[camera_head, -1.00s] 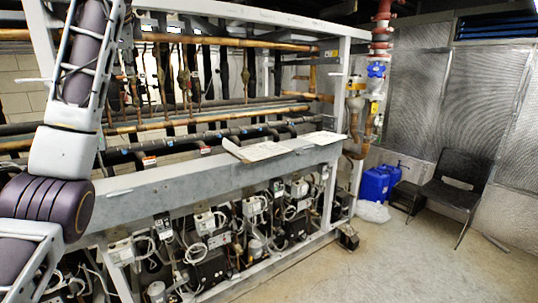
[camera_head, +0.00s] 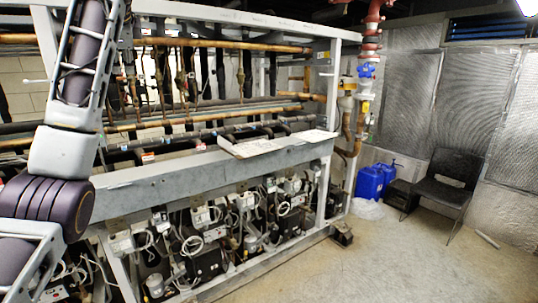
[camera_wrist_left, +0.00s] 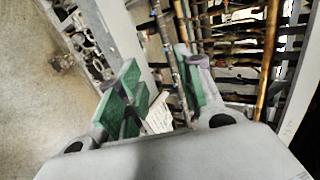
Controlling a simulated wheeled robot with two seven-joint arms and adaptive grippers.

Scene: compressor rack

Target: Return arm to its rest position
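My left arm (camera_head: 62,150) comes in at the left edge of the head view, bends at a dark ribbed joint, and rises out of the top of the picture. Its gripper is outside the head view. In the left wrist view my left gripper (camera_wrist_left: 160,92) shows two fingers with green pads, spread apart. I see nothing held between them; the rack's pipes and a white sheet show behind the gap. My right arm and right gripper are in neither view.
The compressor rack (camera_head: 215,168) with pipes and compressors fills the left and middle, close behind my left arm. White papers (camera_head: 255,147) lie on its ledge. A black chair (camera_head: 447,180) and blue containers (camera_head: 370,182) stand at the right. The floor (camera_head: 400,265) in front is clear.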

